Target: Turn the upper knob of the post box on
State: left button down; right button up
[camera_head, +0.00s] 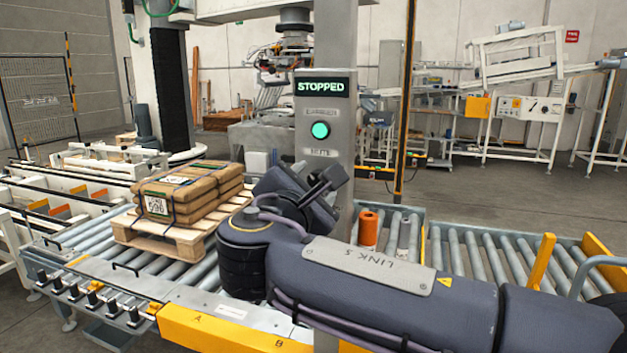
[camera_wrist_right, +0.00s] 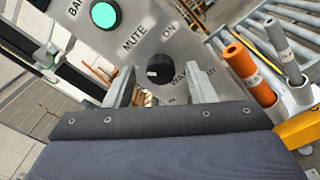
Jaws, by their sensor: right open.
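The post box (camera_head: 322,95) is a grey column with a display reading STOPPED and a lit green button (camera_head: 320,130). In the right wrist view its plate (camera_wrist_right: 140,45) shows tilted, with the green button (camera_wrist_right: 104,15), the words MUTE and ON, and a black knob (camera_wrist_right: 158,68) with a small pale mark on its left side. My right gripper (camera_wrist_right: 161,90) is open, one finger on each side of the knob; I cannot tell whether they touch it. In the head view my right gripper (camera_head: 328,182) is in front of the column and hides the knob. My left gripper is not in view.
A wooden pallet (camera_head: 150,240) with strapped brown packages (camera_head: 190,190) stands on the roller conveyor left of the column. An orange cylinder (camera_head: 368,228) stands just right of it; the wrist view also shows a grey cylinder (camera_wrist_right: 285,50). More rollers (camera_head: 485,255) lie right.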

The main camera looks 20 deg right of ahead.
jog(key=shift+w+d, duration=0.25)
jog(key=c, duration=1)
jog(key=shift+o, duration=0.2)
